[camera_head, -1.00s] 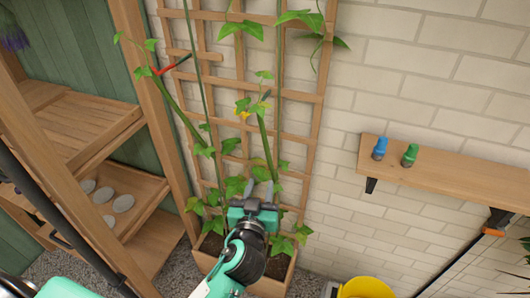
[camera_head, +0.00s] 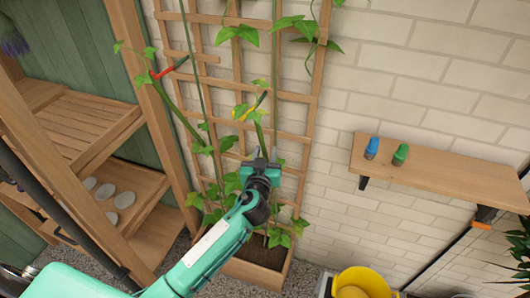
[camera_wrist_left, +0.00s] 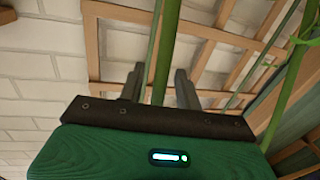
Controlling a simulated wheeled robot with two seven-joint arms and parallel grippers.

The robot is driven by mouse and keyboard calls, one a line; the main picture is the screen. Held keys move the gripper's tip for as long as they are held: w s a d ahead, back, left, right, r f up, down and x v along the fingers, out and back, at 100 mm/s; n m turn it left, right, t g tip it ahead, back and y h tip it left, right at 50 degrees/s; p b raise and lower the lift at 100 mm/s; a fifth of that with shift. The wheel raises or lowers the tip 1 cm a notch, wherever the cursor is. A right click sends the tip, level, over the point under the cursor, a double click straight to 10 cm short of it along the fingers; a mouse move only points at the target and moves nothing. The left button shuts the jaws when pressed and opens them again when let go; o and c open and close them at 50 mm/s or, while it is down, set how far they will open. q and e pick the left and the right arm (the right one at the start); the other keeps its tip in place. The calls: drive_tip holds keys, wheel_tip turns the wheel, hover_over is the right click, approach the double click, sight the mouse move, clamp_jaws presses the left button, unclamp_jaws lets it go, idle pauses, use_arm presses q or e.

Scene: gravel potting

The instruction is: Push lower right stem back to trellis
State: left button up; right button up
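The lower right stem (camera_head: 260,132) is a thick green stem rising in front of the wooden trellis (camera_head: 302,97). My left gripper (camera_head: 263,154) is at this stem, in front of the trellis, and hides its lower part. In the left wrist view the green stem (camera_wrist_left: 166,50) runs between the two grey fingers of my left gripper (camera_wrist_left: 158,85). The fingers stand apart, with a gap visible beside the stem. The trellis slats (camera_wrist_left: 205,31) show behind it. My right gripper is not in view.
A left stem with a red piece (camera_head: 168,69) leans beside the shelf unit (camera_head: 78,130). The wooden planter (camera_head: 258,277) stands below. A wall shelf (camera_head: 450,170) holds a blue (camera_head: 371,147) and a green (camera_head: 400,154) item. A yellow bucket (camera_head: 362,284) is at lower right.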

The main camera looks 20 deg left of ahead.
use_arm(q)
clamp_jaws()
drive_tip(key=shift+w+r+p, duration=0.15)
drive_tip(key=shift+r+p, duration=0.05)
drive_tip(key=shift+p, duration=0.1)
drive_tip(key=w+g+p, duration=0.1)
drive_tip(key=w+p, duration=0.2)
drive_tip(key=w+r+g+p, duration=0.1)
drive_tip(key=w+g+p, duration=0.1)
drive_tip(key=w+p, duration=0.1)
drive_tip(key=w+g+p, duration=0.1)
drive_tip(key=w+p, duration=0.2)
drive_tip(key=w, duration=0.1)
drive_tip(key=shift+w+d+r+m, duration=0.1)
drive_tip(key=shift+w+r+m, duration=0.05)
drive_tip(key=shift+r+m, duration=0.2)
